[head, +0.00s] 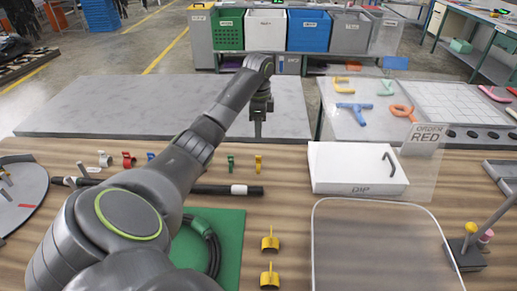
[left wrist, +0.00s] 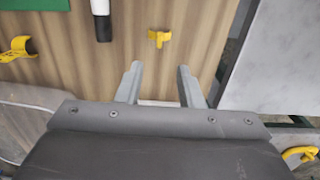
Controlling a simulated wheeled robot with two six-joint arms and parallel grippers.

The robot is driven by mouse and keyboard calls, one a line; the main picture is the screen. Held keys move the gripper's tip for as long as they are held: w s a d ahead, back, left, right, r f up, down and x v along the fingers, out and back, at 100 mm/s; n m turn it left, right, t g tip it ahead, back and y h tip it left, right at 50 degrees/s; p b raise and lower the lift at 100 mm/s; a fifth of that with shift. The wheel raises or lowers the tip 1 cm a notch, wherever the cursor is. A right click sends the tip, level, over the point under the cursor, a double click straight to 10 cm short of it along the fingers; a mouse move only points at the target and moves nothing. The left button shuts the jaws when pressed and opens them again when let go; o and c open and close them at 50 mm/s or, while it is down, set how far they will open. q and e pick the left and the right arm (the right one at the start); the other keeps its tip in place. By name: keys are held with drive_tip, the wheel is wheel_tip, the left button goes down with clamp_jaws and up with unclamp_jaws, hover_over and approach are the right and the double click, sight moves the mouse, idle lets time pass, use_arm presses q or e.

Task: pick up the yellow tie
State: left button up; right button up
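The yellow tie (head: 258,163) is a small clip standing on the wooden table near its far edge, right of a green one. In the left wrist view the yellow tie (left wrist: 159,38) shows ahead of the fingers, clear of both. My left gripper (head: 258,134) points down above the far edge of the table, beyond the tie. In the left wrist view my left gripper (left wrist: 159,68) is open, its fingers apart with nothing between them. My right gripper is not in view.
A green tie (head: 231,162) stands beside the yellow one. A black hose with a white band (head: 239,190) lies nearer. Two yellow saddles (head: 270,242) sit on the table by a green mat (head: 232,225). A white box (head: 357,170) stands to the right.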

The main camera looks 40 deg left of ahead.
use_arm(q)
drive_tip(key=b, duration=0.3)
approach(258, 163)
drive_tip(key=shift+w+a+f, duration=0.1)
drive_tip(key=shift+w+f, duration=0.05)
drive_tip(key=shift+w, duration=0.1)
wheel_tip(258, 163, down, 6)
drive_tip(key=shift+r+p, duration=0.1)
drive_tip(key=shift+p, duration=0.35)
clamp_jaws()
